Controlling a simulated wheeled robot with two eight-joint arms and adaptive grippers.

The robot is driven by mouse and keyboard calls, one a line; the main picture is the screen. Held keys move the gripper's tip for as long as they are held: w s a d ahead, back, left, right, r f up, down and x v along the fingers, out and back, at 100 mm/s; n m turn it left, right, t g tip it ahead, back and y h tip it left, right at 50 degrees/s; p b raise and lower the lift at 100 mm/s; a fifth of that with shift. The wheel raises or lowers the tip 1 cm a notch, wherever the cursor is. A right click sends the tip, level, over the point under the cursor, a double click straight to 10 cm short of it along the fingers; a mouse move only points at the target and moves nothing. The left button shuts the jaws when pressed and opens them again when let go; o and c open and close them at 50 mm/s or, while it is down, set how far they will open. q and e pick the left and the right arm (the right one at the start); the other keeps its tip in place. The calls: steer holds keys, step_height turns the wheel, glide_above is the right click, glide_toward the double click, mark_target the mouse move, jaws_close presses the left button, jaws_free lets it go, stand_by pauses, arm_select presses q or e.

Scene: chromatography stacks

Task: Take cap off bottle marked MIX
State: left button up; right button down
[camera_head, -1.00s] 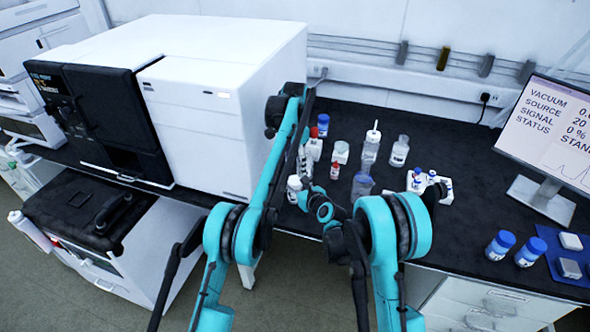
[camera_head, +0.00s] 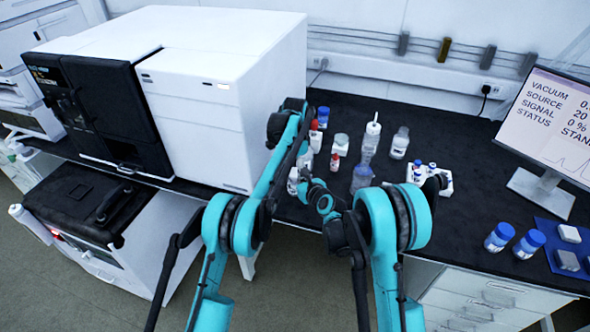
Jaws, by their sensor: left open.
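Several small bottles stand on the black bench; their labels are too small to read, so I cannot tell which is marked MIX.
A tall white-tipped bottle (camera_head: 371,140) and a clear container (camera_head: 361,179) stand to the right of the grippers. A white rack (camera_head: 444,188) holds small blue-capped vials. Blue-capped jars (camera_head: 499,238) stand near the front edge. A large white instrument (camera_head: 205,115) blocks the left.

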arm_select(q)
steer(key=c, duration=1.2)
arm_select(e)
steer(key=shift+f, duration=0.1)
arm_select(q)
steer(key=shift+n, duration=1.7)
steer(key=o, duration=1.3)
